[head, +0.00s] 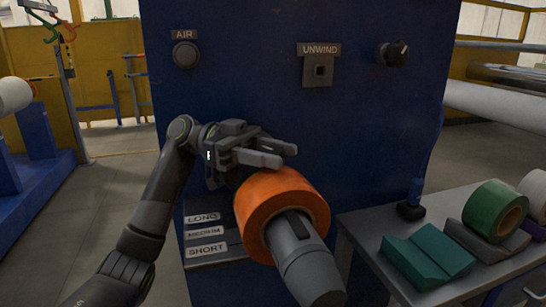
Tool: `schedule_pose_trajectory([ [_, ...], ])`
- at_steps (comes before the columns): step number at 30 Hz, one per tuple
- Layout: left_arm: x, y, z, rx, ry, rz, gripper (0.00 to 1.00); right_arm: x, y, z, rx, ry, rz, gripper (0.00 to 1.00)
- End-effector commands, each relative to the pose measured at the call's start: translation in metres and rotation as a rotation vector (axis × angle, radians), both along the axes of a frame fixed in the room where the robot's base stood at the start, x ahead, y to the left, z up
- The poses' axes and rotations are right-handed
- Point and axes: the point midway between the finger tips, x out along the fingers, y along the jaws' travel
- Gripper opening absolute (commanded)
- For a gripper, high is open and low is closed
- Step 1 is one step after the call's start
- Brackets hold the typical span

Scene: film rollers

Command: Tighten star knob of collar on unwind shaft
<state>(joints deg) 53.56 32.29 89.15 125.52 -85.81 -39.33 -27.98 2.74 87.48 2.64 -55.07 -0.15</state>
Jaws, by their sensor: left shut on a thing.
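An orange roll (262,205) sits on the grey unwind shaft (306,262), whose end sticks out towards me at lower centre. My left gripper (280,153) is just above and behind the roll, close to the blue machine panel, with its fingers pointing right. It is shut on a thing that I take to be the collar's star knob. The knob and collar cannot be made out; the fingers and the roll hide that spot. My right gripper is out of view.
The blue panel (350,120) carries an AIR button (185,55), an UNWIND socket plate (319,70) and a black knob (392,52). LONG, MEDIUM and SHORT labels are left of the roll. At right, a grey table (360,222) holds a teal cradle (428,262) and a green roll (495,211).

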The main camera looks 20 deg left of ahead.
Motion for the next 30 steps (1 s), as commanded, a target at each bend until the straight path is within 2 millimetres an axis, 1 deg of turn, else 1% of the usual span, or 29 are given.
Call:
schedule_pose_trajectory([
  [3, 0.0001, -0.0004, -0.0006, 0.001, 0.000, -0.053, 0.18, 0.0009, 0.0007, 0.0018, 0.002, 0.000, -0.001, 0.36],
  [9, -0.0002, -0.0001, -0.0009, 0.002, 0.000, -0.100, 0.18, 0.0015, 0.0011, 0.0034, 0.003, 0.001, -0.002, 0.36],
  [23, -0.0006, 0.0000, -0.0013, 0.004, 0.000, -0.114, 0.18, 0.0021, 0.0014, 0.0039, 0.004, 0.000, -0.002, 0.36],
  [24, -0.0006, 0.0000, -0.0013, 0.004, 0.000, -0.114, 0.42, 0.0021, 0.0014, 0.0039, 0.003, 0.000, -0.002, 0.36],
  [29, -0.0005, 0.0000, -0.0011, 0.003, 0.000, -0.113, 0.63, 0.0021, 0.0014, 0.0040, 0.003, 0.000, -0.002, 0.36],
  [30, -0.0005, 0.0000, -0.0010, 0.002, 0.000, -0.113, 0.63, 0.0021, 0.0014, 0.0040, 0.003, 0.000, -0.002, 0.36],
])
